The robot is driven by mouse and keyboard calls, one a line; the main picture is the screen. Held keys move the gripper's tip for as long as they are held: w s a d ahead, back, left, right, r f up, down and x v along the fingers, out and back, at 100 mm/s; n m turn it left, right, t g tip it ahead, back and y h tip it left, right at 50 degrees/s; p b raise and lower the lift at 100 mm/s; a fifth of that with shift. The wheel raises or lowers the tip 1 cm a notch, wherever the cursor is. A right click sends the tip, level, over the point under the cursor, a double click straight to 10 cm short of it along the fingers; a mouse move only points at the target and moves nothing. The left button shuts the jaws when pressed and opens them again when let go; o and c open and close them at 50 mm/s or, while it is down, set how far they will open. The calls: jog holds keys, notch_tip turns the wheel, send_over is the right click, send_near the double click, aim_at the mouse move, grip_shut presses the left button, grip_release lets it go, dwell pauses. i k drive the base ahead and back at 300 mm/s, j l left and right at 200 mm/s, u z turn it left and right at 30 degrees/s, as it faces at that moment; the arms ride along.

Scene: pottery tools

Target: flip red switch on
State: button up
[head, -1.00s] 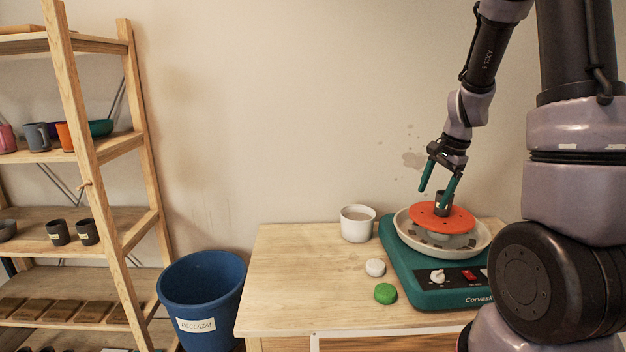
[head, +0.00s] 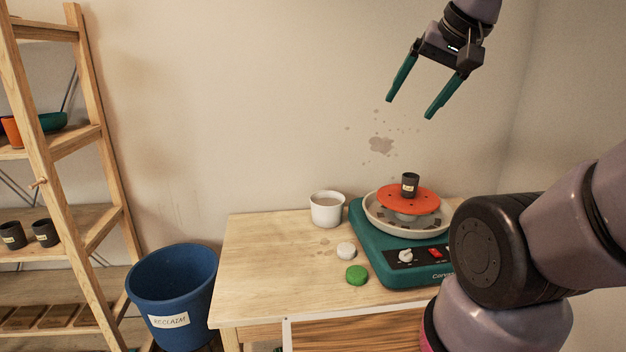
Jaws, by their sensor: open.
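My gripper (head: 410,108) is open and empty, high above the wheel against the wall, well apart from the switch. A dark labelled cup (head: 410,186) stands upright on the orange disc (head: 388,200) of the wheel. My arm hides the right end of the wheel.
A white cup (head: 327,209), a white lump (head: 346,250) and a green lump (head: 357,275) are on the wooden table (head: 260,265), left of the wheel. A blue reclaim bin (head: 172,285) and a wooden shelf (head: 95,150) stand further left. The table's left part is clear.

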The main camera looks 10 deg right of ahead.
aim_at(433, 252)
jog(key=z, duration=0.8)
